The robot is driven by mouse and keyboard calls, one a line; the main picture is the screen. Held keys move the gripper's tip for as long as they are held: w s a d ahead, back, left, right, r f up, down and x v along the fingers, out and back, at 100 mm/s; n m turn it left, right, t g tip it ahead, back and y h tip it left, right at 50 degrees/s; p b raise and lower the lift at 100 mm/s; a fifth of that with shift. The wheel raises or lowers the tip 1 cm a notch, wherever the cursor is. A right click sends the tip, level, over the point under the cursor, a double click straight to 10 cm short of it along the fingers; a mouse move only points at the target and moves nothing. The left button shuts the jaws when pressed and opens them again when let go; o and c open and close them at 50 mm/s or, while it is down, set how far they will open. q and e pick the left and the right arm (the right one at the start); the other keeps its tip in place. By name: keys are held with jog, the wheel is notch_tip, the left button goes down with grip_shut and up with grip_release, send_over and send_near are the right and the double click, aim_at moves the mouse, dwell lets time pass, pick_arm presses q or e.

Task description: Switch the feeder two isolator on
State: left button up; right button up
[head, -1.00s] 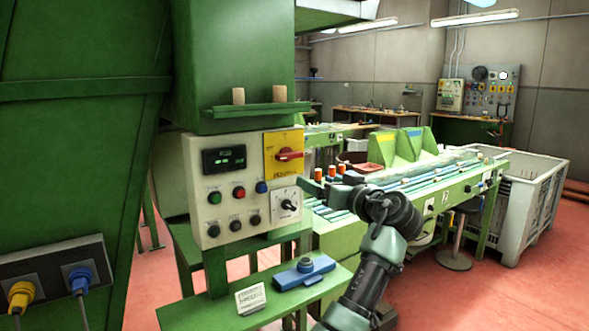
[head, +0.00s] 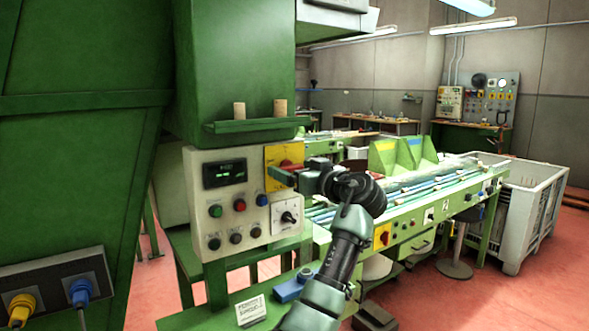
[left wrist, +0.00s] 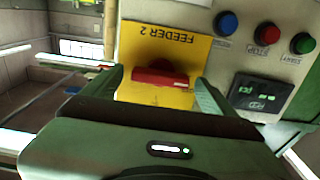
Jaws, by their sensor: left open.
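The feeder two isolator is a yellow plate (head: 271,154) with a red rotary handle (head: 290,163) on the cream control panel. In the left wrist view the plate (left wrist: 188,52) reads "FEEDER 2" upside down, and its red handle (left wrist: 160,78) lies level across the picture. My left gripper (head: 283,174) is in front of the isolator and hides part of it in the head view. It is open, with one finger on each side of the handle in the left wrist view. I cannot tell whether the fingers touch it. My right gripper is not in view.
The panel also holds a display (head: 224,173), several push buttons and knobs, and a black dial (head: 288,217) below the isolator. Two corks stand on a green ledge (head: 258,124) above. A blue device (head: 290,288) and a small sign (head: 251,311) sit on the shelf below.

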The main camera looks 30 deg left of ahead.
pick_arm(q)
jog(key=c, duration=1.4)
jog(key=shift+o, duration=0.2)
